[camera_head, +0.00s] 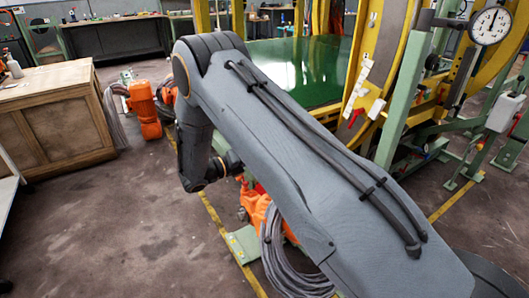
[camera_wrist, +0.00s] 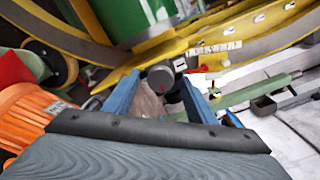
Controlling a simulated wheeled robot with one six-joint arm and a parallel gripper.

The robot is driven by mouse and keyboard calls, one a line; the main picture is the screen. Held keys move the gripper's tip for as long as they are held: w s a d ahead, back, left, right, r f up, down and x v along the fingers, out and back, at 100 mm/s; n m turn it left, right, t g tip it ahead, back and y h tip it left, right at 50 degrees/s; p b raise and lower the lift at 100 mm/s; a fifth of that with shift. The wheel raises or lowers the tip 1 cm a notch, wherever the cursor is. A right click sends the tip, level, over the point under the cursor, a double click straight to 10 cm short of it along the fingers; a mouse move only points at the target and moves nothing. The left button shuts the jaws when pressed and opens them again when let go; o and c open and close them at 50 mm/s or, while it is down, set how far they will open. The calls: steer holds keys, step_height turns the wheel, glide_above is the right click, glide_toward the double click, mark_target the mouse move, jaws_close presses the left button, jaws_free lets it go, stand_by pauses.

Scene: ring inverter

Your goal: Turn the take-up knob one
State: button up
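A dark grey round knob (camera_wrist: 159,75) shows in the wrist view, just beyond my fingertips and in front of the yellow frame; it looks like the take-up knob, though no label is readable. My gripper (camera_wrist: 161,86) has its two blue fingers apart, one on each side of the knob's line, with nothing held between them. I cannot tell whether the fingers reach around the knob. A red lever (camera_wrist: 198,70) is to the right of the knob. In the head view my arm hides the gripper and the knob; a red lever (camera_head: 355,117) shows on the yellow frame.
An orange motor (camera_wrist: 38,117) is close to my gripper's left in the wrist view. A green bar (camera_wrist: 262,91) lies to the right. In the head view a wooden cabinet (camera_head: 62,125) stands left, and a dial gauge (camera_head: 490,24) is upper right. Floor at lower left is clear.

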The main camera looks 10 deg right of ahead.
steer(key=shift+a, duration=0.1)
steer(key=v, duration=0.7)
steer(key=shift+a+b, duration=0.3)
steer(key=shift+b, duration=0.05)
steer(key=shift+s, duration=0.15)
